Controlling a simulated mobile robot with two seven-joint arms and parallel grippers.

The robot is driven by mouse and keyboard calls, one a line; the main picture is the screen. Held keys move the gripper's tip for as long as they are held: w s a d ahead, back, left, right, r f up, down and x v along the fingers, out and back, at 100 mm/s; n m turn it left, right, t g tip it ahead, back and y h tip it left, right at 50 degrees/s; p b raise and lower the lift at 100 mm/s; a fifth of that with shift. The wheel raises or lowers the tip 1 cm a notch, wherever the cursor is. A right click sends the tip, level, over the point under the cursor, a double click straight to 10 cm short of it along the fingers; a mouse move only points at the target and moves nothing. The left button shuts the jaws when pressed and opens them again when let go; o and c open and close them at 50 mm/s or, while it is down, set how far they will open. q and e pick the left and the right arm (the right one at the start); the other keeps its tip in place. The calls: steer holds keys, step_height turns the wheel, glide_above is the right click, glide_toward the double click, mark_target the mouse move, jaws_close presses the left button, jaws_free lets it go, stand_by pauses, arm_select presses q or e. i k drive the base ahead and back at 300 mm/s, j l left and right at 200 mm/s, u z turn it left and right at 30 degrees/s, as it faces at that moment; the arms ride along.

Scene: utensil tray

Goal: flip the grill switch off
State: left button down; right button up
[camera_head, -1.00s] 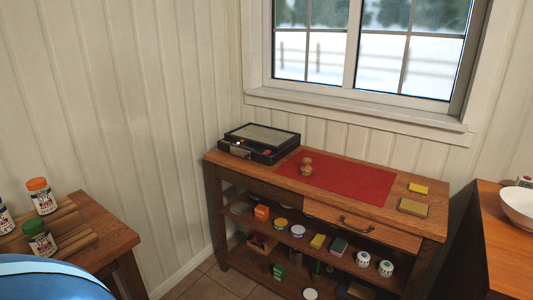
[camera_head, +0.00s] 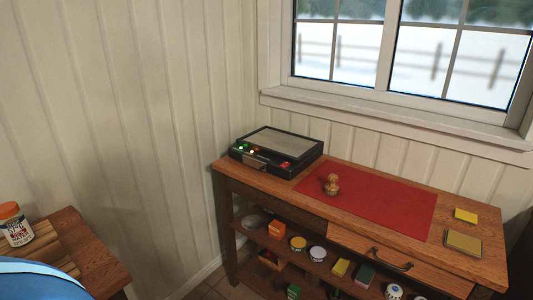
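The grill (camera_head: 276,150) is a black box with a grey plate on top, at the left end of the wooden sideboard against the wall. On its front panel are small green and pale lights (camera_head: 246,148), a metal piece (camera_head: 256,162) and a red switch (camera_head: 285,165). The switch is too small to tell its position. Neither of my grippers shows in the head view.
A red mat (camera_head: 375,200) with a small wooden knobbed object (camera_head: 332,185) lies right of the grill. Yellow sponges (camera_head: 465,215) lie at the right end. Jars and boxes fill the shelf below. A side table (camera_head: 95,262) with a bottle (camera_head: 15,226) stands at left.

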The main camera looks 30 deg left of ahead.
mark_target(285, 164)
steer(key=i+j+u, duration=0.2)
steer(key=i+j, duration=0.15)
steer(key=i, duration=0.15)
steer(key=i+j+u, duration=0.2)
steer(key=i, duration=0.3)
steer(key=j, duration=0.1)
